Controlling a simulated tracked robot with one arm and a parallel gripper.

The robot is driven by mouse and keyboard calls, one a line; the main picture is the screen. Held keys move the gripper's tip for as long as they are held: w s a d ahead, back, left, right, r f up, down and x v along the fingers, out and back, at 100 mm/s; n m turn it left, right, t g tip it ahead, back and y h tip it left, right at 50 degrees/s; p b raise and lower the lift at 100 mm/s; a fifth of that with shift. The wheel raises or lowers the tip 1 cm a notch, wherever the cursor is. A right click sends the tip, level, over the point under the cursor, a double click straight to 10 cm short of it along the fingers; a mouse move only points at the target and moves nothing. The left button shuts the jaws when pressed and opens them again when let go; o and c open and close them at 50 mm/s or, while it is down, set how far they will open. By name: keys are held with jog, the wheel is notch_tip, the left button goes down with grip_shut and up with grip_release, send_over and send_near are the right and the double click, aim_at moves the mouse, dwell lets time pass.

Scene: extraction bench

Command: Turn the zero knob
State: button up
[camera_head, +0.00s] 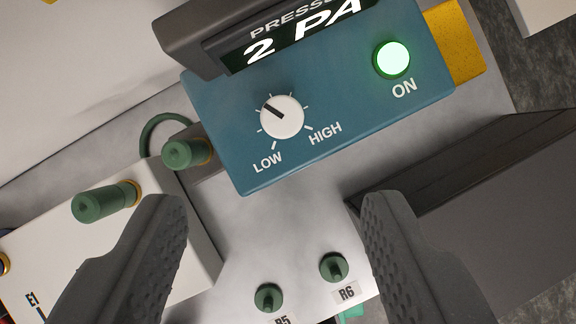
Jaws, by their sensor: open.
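A white round knob (282,117) with a dark pointer line sits on the sloping blue panel (330,100). Its pointer aims to the upper left, with tick marks and the words LOW and HIGH around it. No label reading "zero" is visible. My gripper (275,199) is open and empty. Its two dark fingers reach up from the lower left and lower right. In the picture the knob lies above the gap between the fingertips, apart from both. A display (295,40) above it reads 2 PA, its heading partly cut off.
A lit green ON button (392,60) is right of the knob. Green plugs (106,201) stick out from a white box at left. Small green parts at R5 (268,297) and R6 (333,267) sit between the fingers. A dark box (500,220) stands at right.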

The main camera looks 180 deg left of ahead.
aim_at(282, 119)
jog(key=shift+g, duration=0.4)
jog(key=p+x, duration=0.1)
jog(key=x, duration=0.3)
jog(key=p+x, duration=0.1)
jog(key=x, duration=0.4)
jog(key=p+x, duration=0.1)
jog(key=x, duration=0.4)
jog(key=shift+s+f+p, duration=0.3)
jog(key=shift+f, duration=0.05)
jog(key=c, duration=1)
